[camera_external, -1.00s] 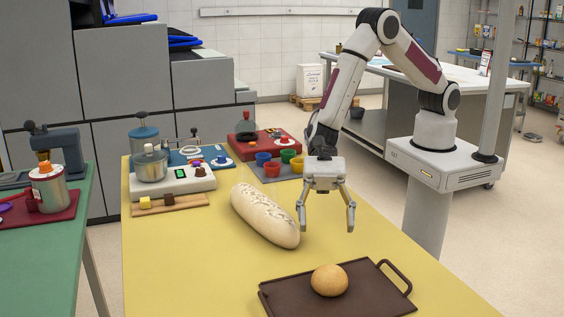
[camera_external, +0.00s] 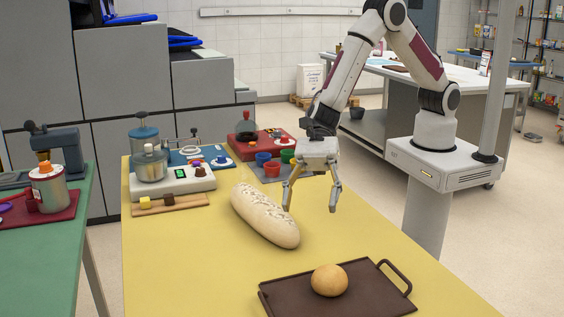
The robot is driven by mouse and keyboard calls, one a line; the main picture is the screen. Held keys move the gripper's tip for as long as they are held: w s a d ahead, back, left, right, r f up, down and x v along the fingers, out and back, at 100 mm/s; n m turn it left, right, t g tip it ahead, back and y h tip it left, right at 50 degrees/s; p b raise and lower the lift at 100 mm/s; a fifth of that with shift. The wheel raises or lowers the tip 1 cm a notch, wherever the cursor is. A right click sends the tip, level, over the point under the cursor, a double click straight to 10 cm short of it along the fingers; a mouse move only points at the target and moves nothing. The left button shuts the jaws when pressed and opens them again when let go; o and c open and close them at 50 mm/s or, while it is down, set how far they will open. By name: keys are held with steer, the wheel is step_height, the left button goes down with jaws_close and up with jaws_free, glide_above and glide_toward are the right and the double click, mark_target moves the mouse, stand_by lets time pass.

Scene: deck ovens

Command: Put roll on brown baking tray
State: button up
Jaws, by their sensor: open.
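A round golden roll (camera_external: 329,281) rests on the brown baking tray (camera_external: 374,298) at the front of the yellow table. The tray has a raised handle at its right end. My gripper (camera_external: 310,209) is open and empty. It hangs above the table, behind the tray and apart from the roll, close to the right of the long loaf in the picture.
A long floured loaf (camera_external: 264,215) lies on the yellow table (camera_external: 190,270). Behind it stand a scale (camera_external: 172,184), a wooden board (camera_external: 170,204) with small blocks, and several coloured cups. The table's front left is clear. A green table (camera_external: 50,270) stands at left.

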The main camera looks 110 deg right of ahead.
steer(key=w+d+r+m+t+h, duration=0.2)
steer(key=d+r+m+h, duration=0.1)
steer(key=d+r+m, duration=0.4)
steer(key=s+d+r+m+t+h, duration=0.1)
steer(key=s+d+r+m+h, duration=0.25)
steer(key=d+r+m, duration=0.4)
steer(key=s+d+r+m+t+h, duration=0.1)
steer(key=s+d+r+m+h, duration=0.3)
steer(key=d+m, duration=0.55)
steer(key=s+d+r+m+g+h, duration=0.1)
steer(key=s+d+m, duration=0.35)
steer(key=s, duration=0.25)
steer(key=s+d+r+m+g+h, duration=0.1)
steer(key=s+d+r+m, duration=0.15)
steer(key=s+m, duration=0.45)
steer(key=s+f+m+g+y, duration=0.1)
steer(key=s+f+m+g, duration=0.2)
steer(key=s+m, duration=0.7)
steer(key=s+f, duration=0.1)
steer(key=s, duration=0.9)
steer(key=shift+a+f+m, duration=0.2)
steer(key=shift+a+m, duration=0.15)
steer(key=shift+y, duration=0.25)
